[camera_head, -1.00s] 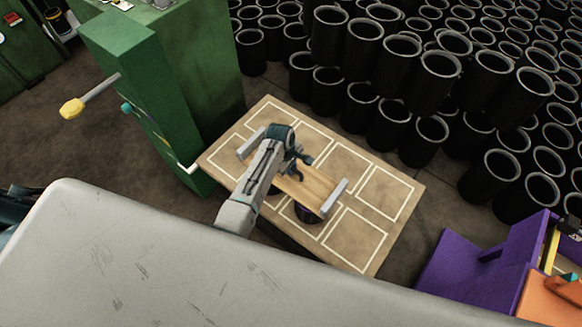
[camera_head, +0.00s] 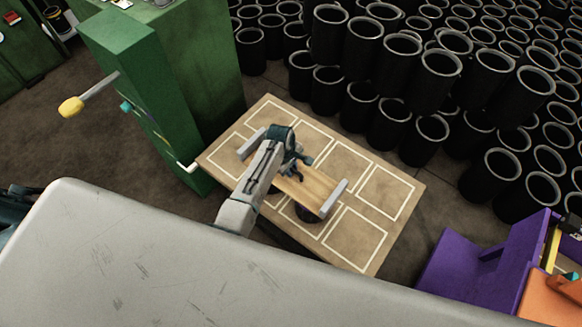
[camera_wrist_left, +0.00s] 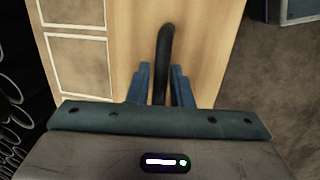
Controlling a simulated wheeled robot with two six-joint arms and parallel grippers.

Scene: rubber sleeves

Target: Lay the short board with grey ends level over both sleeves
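The short wooden board (camera_head: 312,187) with grey ends (camera_head: 334,198) lies over the marked table, apparently level. It also shows in the left wrist view (camera_wrist_left: 205,45), with a black curved handle (camera_wrist_left: 165,50) on it. My left gripper (camera_head: 298,170) is at the middle of the board. In the wrist view its blue fingers (camera_wrist_left: 162,88) stand on both sides of the handle and appear shut on it. A dark sleeve (camera_head: 306,214) shows under the board's right end. The other sleeve is mostly hidden by my arm and the board. Whether the board touches them I cannot tell. My right gripper is not in view.
The table (camera_head: 385,195) has white outlined rectangles, with bare room at its right and back. A green machine (camera_head: 150,100) stands close at the left. Many black tubes (camera_head: 430,75) stand behind. A purple container (camera_head: 480,265) is at the lower right.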

